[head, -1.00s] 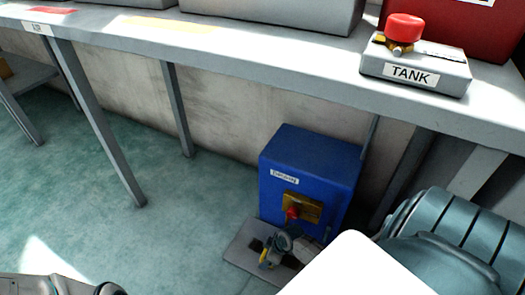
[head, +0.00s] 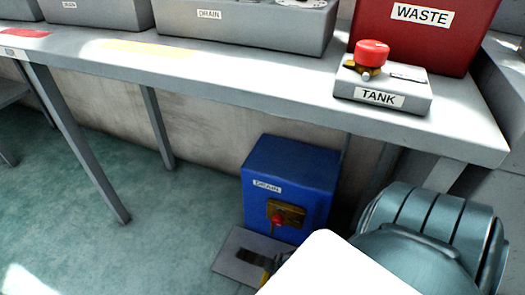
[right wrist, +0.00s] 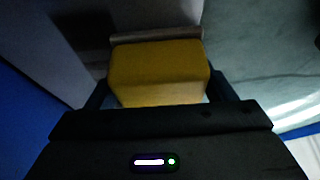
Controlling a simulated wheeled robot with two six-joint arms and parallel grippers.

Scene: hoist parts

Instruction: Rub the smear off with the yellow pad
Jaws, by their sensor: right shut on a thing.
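The yellow pad (right wrist: 158,75) is held between the two dark fingers of my right gripper (right wrist: 160,88) in the right wrist view. In the head view my right gripper (head: 270,271) is low at the bottom, partly hidden behind my white arm cover, with a little yellow showing at it. A dark smear (head: 253,256) lies on a flat grey plate (head: 234,246) in front of the blue drain box. The gripper is at the smear's near right side and covers part of the plate. I cannot tell whether the pad touches the plate. My left gripper is out of view.
The blue box (head: 292,178) with a red knob (head: 278,221) stands right behind the plate. A grey bench (head: 215,75) overhangs behind, bearing a TANK block (head: 383,93) and a red WASTE box (head: 425,35). The green floor (head: 60,190) at left is open.

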